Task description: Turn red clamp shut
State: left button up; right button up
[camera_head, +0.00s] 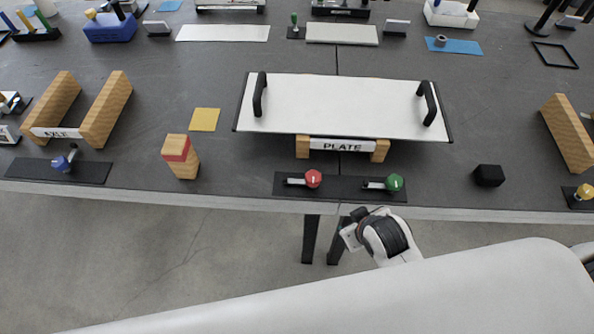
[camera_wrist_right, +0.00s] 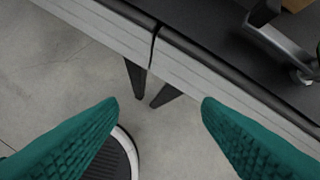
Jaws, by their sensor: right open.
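The red clamp (camera_head: 313,179) is a red knob with a silver lever pointing left, on a black strip (camera_head: 340,187) at the table's front edge. The green clamp (camera_head: 393,182) sits to its right on the same strip. My right wrist shows in the head view in front of the table edge, below the strip; its fingers are not clear there. In the right wrist view my right gripper (camera_wrist_right: 160,104) has its teal fingers wide apart, with nothing between them. A metal lever (camera_wrist_right: 275,48) shows at the upper right there; which clamp it belongs to I cannot tell. My left gripper is out of view.
A white plate (camera_head: 345,105) with two black handles rests on wooden blocks behind the strip. A black cube (camera_head: 489,175) stands to the right, and a wooden block with a red band (camera_head: 181,157) to the left. The table's front edge (camera_head: 230,204) lies beyond my wrist.

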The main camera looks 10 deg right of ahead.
jog(key=w+a+r+n+t+y, duration=0.1)
jog(key=w+a+r+n+t, duration=0.3)
jog(key=w+r, duration=0.45)
jog(key=w+a+r+n+t+y, duration=0.15)
jog(key=w+r+n+t, duration=0.25)
jog(key=w+r+t, duration=0.5)
jog(key=s+a+r+n+y, duration=0.1)
jog(key=a+r+n+y, duration=1)
jog(key=r+n, duration=0.35)
jog(key=s+a+r+n+g+y, duration=0.1)
jog(key=s+a+n+g+y, duration=0.3)
jog(key=n, duration=0.3)
jog(key=s+a+r+n+g+y, duration=0.1)
jog(key=a+n+g+y, duration=0.25)
jog(key=n+g, duration=0.3)
jog(key=n+g+h, duration=0.8)
jog(key=n+h, duration=1.3)
jog(key=n, duration=0.1)
send_near(313, 176)
notch_tip(313, 176, down, 9)
jog(key=shift+d+r+p, duration=0.1)
jog(key=shift+p, duration=0.85)
